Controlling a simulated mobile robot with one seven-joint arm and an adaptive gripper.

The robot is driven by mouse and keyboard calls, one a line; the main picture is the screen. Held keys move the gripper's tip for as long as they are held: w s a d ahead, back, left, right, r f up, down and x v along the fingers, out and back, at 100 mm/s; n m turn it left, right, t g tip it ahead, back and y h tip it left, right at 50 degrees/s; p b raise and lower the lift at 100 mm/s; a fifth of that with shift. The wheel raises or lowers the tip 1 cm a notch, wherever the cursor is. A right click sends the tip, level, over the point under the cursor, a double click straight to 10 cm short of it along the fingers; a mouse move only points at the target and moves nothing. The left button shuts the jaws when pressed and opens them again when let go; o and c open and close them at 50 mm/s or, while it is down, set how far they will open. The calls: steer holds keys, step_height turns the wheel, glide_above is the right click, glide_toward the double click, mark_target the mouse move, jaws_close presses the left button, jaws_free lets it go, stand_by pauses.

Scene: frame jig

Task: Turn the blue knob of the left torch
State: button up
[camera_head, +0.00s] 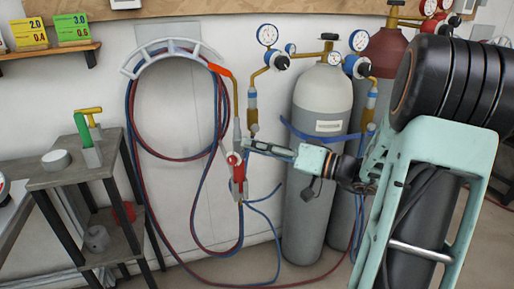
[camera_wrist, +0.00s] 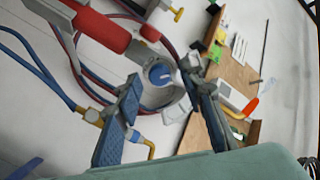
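The torch (camera_head: 238,186) hangs upright against the wall in the head view, with a red part near its middle. My gripper (camera_head: 248,146) reaches it from the right, close to the red part. In the wrist view the blue knob (camera_wrist: 160,74), a round disc with a pale mark, lies between the two fingers of my gripper (camera_wrist: 162,76). The fingers stand apart, with a visible gap on each side of the knob. The torch's red handle (camera_wrist: 105,27) shows at upper left. The blue knob is hard to make out in the head view.
Red and blue hoses loop from a wall hanger (camera_head: 165,47) beside the torch. Grey gas cylinders (camera_head: 318,200) with gauges (camera_head: 267,35) stand behind my arm. A shelf stand (camera_head: 70,175) is at left. Loose hoses cross the floor.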

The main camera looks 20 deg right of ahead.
steer(key=shift+c, duration=0.2)
jaws_close()
steer(key=shift+m, duration=0.4)
steer(key=shift+f+m+p, duration=0.1)
steer(key=shift+m+p, duration=0.9)
steer(key=shift+m, duration=3.5)
